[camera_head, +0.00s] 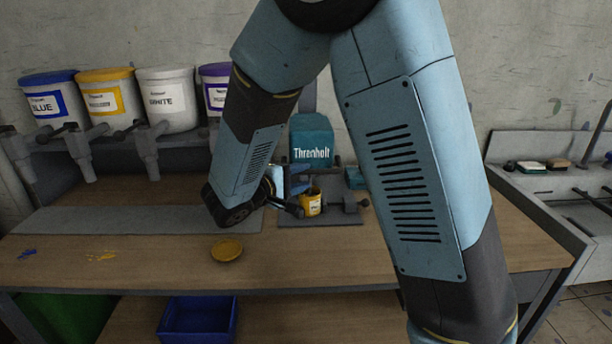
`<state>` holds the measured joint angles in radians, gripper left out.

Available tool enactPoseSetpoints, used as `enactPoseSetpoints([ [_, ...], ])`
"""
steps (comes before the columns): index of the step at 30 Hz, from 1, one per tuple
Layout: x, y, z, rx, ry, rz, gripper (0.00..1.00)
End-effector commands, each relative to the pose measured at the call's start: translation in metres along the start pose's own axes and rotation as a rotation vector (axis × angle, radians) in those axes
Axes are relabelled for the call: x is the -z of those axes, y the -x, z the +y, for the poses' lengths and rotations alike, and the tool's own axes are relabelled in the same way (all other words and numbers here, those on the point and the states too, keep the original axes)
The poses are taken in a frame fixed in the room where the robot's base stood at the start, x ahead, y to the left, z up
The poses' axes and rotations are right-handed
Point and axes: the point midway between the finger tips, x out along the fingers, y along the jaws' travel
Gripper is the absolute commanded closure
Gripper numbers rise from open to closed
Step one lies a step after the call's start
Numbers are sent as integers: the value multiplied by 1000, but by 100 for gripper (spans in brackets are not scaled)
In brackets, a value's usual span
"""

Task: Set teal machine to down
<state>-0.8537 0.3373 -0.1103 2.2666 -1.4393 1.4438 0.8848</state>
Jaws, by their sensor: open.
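The teal machine (311,138), labelled "Threnholt", stands on the bench against the back wall, with a grey base. A small yellow cup (311,204) sits at its lower front. A dark handle (361,203) sticks out at its lower right. My gripper (290,194) is open, at the left front of the machine beside the yellow cup. My arm hides part of the machine's left side, and the finger gap is small and hard to make out. I cannot tell whether the fingers touch anything.
Blue (52,100), yellow (106,98), white (169,98) and purple (214,88) paint tubs stand at the back left. A round yellow lid (227,250) lies on the wooden bench (330,262). A grey sink-like unit (545,205) is at the right. The front bench has free room.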

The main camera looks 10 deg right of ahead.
Motion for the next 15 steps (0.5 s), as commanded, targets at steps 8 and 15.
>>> enactPoseSetpoints([
  [8,1,57,-1,0,2,3,59],
  [15,2,90,-2,1,3,2,59],
])
